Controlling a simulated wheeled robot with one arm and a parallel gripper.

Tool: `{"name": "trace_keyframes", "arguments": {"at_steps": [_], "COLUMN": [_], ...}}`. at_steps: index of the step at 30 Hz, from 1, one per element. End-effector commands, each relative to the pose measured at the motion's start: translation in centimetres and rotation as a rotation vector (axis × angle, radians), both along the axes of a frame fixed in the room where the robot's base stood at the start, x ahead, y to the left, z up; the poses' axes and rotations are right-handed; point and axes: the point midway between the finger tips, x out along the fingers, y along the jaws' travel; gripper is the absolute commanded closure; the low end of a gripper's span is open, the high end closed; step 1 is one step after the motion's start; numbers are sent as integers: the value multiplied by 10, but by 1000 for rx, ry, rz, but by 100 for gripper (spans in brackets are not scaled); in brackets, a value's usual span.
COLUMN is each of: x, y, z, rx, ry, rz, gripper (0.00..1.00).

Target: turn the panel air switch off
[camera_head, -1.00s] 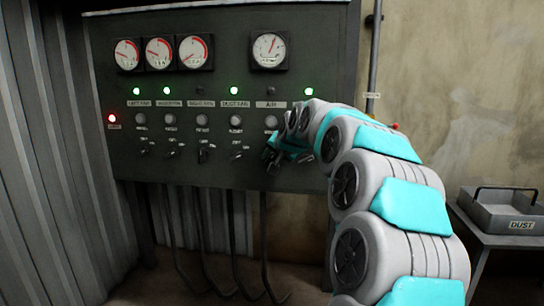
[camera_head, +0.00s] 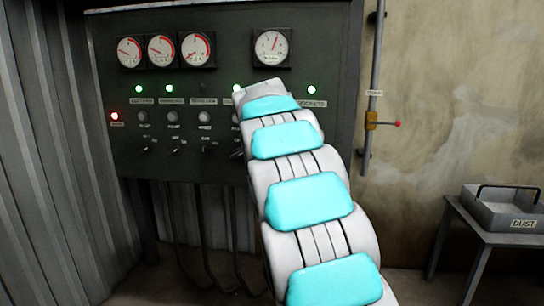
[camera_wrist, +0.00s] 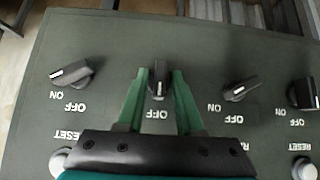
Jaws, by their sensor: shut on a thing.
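The dark panel (camera_head: 325,150) carries a row of small rotary switches. In the wrist view, the two green fingers of my gripper (camera_wrist: 158,88) are shut around the air switch's dark knob (camera_wrist: 158,76). The knob stands nearly straight in the picture, with its white mark at the end by the OFF label (camera_wrist: 156,114). The neighbouring knobs lie tilted. In the head view, my arm hides the gripper, the air switch and its label. The air gauge (camera_head: 272,46) shows above the arm.
Another switch (camera_wrist: 74,74) lies to the left of my gripper and one (camera_wrist: 240,90) to the right, both close. Green lamps (camera_head: 311,89) and a red lamp (camera_head: 115,116) are lit. A yellow valve with a red-tipped lever (camera_head: 385,123) and a dust tray (camera_head: 500,210) stand right.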

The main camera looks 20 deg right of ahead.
Motion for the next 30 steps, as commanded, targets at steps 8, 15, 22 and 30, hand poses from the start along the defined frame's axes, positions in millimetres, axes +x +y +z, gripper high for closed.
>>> {"name": "trace_keyframes", "arguments": {"at_steps": [8,15,22,30], "x": [0,1,0,-5], "y": [0,0,0,4], "z": [1,2,1,8], "rx": [-10,-10,-9,-9], "ry": [3,2,3,1], "rz": [1,1,1,1], "gripper": [100,58,52,52]}}
